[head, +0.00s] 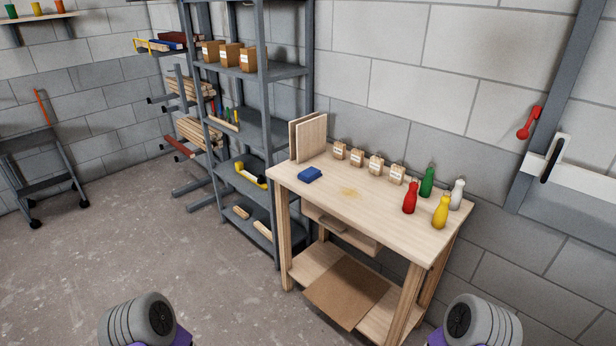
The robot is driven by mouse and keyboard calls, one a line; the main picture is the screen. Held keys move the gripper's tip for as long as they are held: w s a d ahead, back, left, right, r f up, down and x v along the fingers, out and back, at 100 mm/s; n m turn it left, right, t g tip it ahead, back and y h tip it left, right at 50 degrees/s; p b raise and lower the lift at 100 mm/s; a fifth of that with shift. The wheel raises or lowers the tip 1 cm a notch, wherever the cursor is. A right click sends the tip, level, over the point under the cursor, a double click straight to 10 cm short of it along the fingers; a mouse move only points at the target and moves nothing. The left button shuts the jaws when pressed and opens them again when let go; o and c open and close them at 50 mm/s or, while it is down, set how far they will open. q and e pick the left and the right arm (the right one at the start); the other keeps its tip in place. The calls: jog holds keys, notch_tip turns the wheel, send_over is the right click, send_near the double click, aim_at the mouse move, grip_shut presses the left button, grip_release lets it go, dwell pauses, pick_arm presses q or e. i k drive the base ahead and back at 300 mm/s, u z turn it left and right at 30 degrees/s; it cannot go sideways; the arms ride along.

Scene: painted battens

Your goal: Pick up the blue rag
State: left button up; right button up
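The blue rag (310,175) lies folded on the left part of the wooden workbench top (370,212), near its front left corner. It is in plain view, with nothing on top of it. A pale yellowish stain marks the bench top to its right. Parts of my two arms show at the bottom edge of the head view, one at the left and one at the right, both well short of the bench. My left and right grippers are not in view.
Two upright boards (312,138) stand behind the rag. Red (410,196), green (427,181), yellow (441,211) and white (457,194) bottles stand at the right. A grey shelf rack (262,120) stands left. Floor (225,290) before the bench is clear.

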aim_at(307, 176)
jog(key=u, duration=0.85)
jog(key=i, duration=2.5)
jog(key=z, duration=1.4)
